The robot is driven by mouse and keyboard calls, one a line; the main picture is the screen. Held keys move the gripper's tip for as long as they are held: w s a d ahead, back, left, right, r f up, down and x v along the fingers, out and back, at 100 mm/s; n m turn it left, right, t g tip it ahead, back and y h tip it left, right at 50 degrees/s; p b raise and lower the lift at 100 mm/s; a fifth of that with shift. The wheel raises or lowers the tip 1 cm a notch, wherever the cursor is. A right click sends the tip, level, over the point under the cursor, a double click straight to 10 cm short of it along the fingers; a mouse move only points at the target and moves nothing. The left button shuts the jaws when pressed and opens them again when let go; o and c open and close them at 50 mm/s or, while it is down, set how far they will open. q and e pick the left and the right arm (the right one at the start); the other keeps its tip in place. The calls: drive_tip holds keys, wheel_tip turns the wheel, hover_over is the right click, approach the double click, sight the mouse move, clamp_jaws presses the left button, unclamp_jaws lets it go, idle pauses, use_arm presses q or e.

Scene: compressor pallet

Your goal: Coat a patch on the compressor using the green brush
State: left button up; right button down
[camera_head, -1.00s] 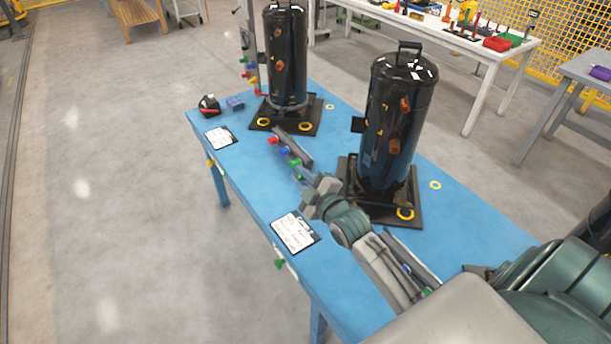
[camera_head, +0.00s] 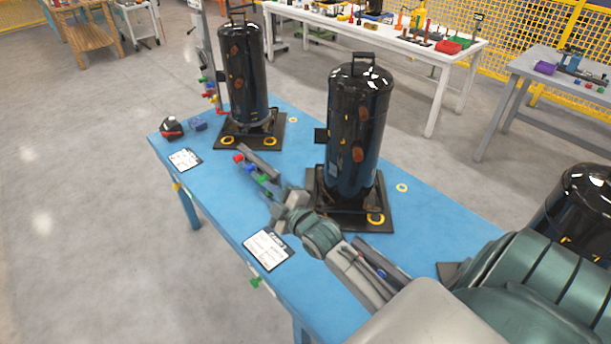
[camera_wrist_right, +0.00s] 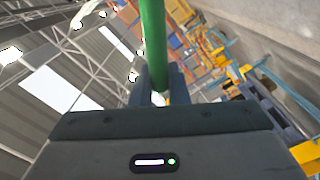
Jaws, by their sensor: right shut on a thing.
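My right gripper (camera_head: 284,210) is low over the front of the blue table, beside the middle black compressor (camera_head: 358,130) and apart from it. In the right wrist view, its jaws are shut on the green brush (camera_wrist_right: 154,45); only the handle shows and the bristles are out of frame. The brush is hard to make out in the head view. Another black compressor (camera_head: 246,75) stands upright farther left, and part of a third (camera_head: 585,205) shows at the right edge. No coated patch can be made out. My left gripper is not in view.
A holder with red, blue and green pieces (camera_head: 250,167) lies just beyond my right gripper. A white card (camera_head: 268,250) and another card (camera_head: 185,159) lie along the front edge of the blue table (camera_head: 225,208). A white tool table (camera_head: 400,48) stands behind.

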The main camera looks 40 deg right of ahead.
drive_tip(key=shift+d, duration=0.1)
drive_tip(key=shift+w+d+p, duration=0.15)
drive_tip(key=shift+d+p, duration=0.45)
drive_tip(key=shift+d, duration=1.2)
drive_tip(key=shift+w+d+p, duration=0.15)
drive_tip(key=shift+d+p, duration=0.45)
drive_tip(key=shift+d, duration=1.15)
drive_tip(key=shift+d+p, duration=0.4)
drive_tip(key=shift+d, duration=0.45)
drive_tip(key=shift+r, duration=0.15)
drive_tip(key=shift+a+r+p, duration=0.1)
drive_tip(key=shift+r+p, duration=1.35)
drive_tip(key=shift+r, duration=0.2)
drive_tip(key=shift+w+f+b, duration=0.1)
drive_tip(key=shift+f+b, duration=1.65)
drive_tip(key=shift+f, duration=0.15)
drive_tip(key=shift+r, duration=0.1)
